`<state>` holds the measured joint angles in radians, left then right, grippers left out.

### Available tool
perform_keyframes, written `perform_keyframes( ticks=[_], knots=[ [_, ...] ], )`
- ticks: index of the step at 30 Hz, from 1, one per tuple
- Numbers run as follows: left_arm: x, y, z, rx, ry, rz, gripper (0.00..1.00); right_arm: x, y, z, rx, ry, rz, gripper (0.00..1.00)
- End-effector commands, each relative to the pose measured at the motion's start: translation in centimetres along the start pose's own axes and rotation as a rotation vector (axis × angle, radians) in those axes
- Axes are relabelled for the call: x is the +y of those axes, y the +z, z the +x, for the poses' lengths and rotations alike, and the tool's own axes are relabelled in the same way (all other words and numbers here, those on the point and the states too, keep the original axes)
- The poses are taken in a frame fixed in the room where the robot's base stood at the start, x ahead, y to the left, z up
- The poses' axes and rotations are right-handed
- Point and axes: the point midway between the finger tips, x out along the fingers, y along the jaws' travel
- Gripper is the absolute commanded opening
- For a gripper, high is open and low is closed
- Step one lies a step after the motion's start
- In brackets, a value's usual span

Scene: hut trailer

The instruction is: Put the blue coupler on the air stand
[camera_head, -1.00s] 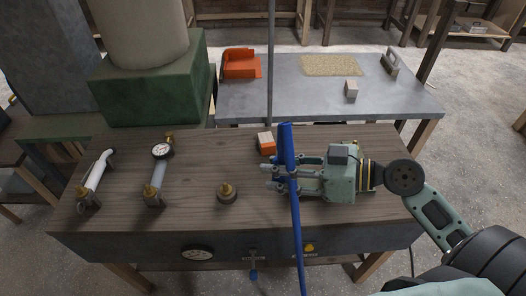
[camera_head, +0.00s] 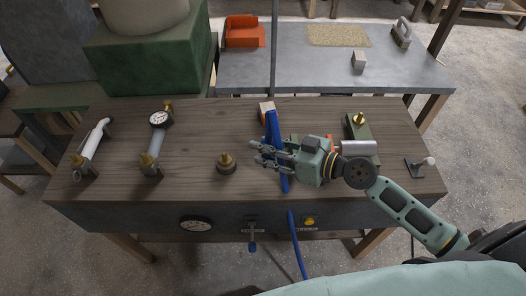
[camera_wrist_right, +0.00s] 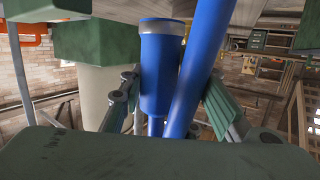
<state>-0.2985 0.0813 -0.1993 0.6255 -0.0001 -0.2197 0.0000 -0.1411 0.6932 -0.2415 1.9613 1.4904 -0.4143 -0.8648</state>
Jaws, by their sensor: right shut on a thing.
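A blue coupler (camera_head: 271,124) with a blue hose (camera_head: 297,245) is held by my right gripper (camera_head: 257,154) above the wooden bench. In the wrist view the coupler (camera_wrist_right: 163,65) has a silver collar and stands between the two fingers, with the hose (camera_wrist_right: 205,65) beside it. Several brass fittings are on the bench: one on a round base (camera_head: 226,163) just left of my gripper, one on a green block (camera_head: 360,128) to the right. I cannot tell for sure which is the air stand. My left gripper is not in view.
A grey table (camera_head: 300,70) with an orange tray (camera_head: 243,33) is beyond. A thin grey pole (camera_head: 274,60) rises behind the bench.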

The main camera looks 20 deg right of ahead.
Motion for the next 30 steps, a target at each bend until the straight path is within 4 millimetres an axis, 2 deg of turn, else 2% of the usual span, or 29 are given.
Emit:
perform_keyframes(
  ticks=[5,12,15,27,28,30],
  knots=[
    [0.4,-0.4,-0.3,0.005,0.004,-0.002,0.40,0.2,0.5,1.6,0.001,0.001,0.000,0.03],
    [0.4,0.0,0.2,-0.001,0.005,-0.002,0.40,0.4,3.8,2.5,-0.001,0.002,0.005,0.03],
    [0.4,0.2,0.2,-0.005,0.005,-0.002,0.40,0.4,4.4,2.6,0.000,0.002,0.002,0.03],
    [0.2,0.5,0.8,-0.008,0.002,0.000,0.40,0.4,4.8,2.7,0.000,0.001,-0.001,0.03],
    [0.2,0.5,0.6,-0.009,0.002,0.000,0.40,0.4,4.8,2.6,-0.001,0.001,-0.001,0.30],
    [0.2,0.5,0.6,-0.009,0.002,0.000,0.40,0.4,4.7,2.6,-0.001,0.001,0.000,0.37]
  ],
)
